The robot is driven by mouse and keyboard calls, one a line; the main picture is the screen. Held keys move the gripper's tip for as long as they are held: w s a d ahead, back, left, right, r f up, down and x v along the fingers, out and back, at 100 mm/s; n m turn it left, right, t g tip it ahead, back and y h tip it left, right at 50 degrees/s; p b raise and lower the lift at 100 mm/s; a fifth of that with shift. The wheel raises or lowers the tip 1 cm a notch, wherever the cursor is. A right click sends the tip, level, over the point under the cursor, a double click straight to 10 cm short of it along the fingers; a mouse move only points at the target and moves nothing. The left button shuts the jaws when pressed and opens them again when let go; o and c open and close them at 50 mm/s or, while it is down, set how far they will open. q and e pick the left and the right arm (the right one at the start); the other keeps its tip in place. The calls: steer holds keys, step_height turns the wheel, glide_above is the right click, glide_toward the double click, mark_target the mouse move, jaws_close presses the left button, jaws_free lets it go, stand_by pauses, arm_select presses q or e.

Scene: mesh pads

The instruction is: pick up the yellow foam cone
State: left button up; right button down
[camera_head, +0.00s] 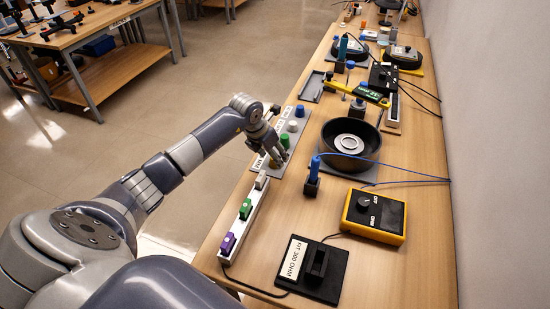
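My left gripper (276,158) points down over the near end of a grey pad (309,122) at the table's left edge. A blue piece (299,111), a white piece (292,126) and a green piece (285,140) stand in a row on the pad, just beyond the gripper. I cannot make out the yellow foam cone clearly; the gripper covers the pad's near end. The fingers are small and partly overlapped, so I cannot tell if they are open or shut, or hold anything. My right gripper is not in view.
A white strip (246,212) with coloured plugs lies nearer me. A black bowl (350,146), a holder with a blue-handled tool (313,176), a yellow meter (374,215) and a black fixture (312,268) stand to the right. A blue cable crosses toward the wall.

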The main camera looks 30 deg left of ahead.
arm_select(q)
steer(key=shift+w+f, duration=0.2)
steer(key=shift+f, duration=0.25)
steer(key=shift+w+f, duration=0.15)
steer(key=shift+f, duration=0.25)
steer(key=c, duration=1)
steer(key=shift+o, duration=0.2)
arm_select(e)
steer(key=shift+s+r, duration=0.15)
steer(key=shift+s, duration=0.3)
arm_select(q)
steer(key=shift+r, duration=0.1)
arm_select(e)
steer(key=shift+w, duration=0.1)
